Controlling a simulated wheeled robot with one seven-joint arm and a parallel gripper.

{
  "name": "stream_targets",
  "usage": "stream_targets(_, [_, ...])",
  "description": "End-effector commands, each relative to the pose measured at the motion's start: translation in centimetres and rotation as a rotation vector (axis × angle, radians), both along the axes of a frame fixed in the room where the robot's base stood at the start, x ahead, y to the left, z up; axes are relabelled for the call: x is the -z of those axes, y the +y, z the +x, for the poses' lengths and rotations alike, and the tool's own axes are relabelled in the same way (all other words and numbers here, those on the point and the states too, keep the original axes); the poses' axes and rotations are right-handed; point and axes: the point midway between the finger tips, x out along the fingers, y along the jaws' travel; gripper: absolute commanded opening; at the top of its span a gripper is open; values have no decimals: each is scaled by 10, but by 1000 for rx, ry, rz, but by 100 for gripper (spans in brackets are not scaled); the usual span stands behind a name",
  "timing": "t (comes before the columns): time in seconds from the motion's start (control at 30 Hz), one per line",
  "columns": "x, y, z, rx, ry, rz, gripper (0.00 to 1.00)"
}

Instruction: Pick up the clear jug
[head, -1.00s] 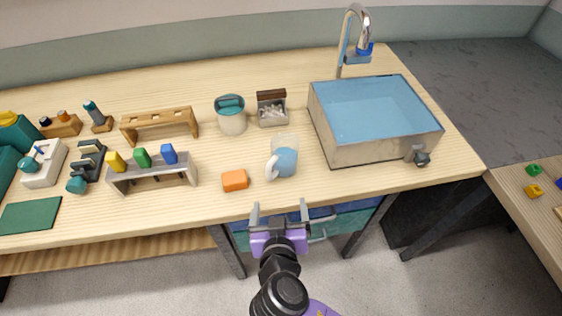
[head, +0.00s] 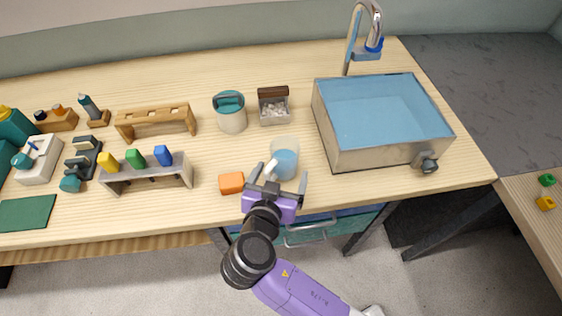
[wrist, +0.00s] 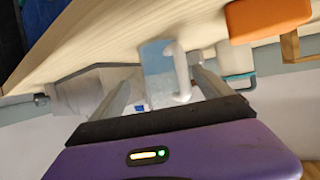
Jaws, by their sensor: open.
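The clear jug (head: 287,161) stands upright on the wooden table near its front edge, with blue contents and a white handle (head: 271,168) on its left side. My gripper (head: 279,177) is open at the front of the jug, its two fingers pointing toward it. The jug's lower part is partly hidden by the gripper in the head view. I cannot tell whether the fingers touch it.
An orange block (head: 231,183) lies just left of the jug. A sink basin (head: 385,158) with a tap stands to the right. A teal-lidded canister (head: 231,119) and a small box (head: 274,113) stand behind. Racks and tools (head: 145,177) fill the left side.

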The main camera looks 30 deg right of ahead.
Motion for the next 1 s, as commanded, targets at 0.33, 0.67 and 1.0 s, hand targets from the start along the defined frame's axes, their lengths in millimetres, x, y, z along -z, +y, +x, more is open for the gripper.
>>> stream_targets(0.33, [18, -23, 33, 0, 1, 1, 89])
stream_targets(0.67, [21, -26, 37, -2, 0, 1, 85])
stream_targets(1.0, [21, -26, 37, -2, 0, 1, 19])
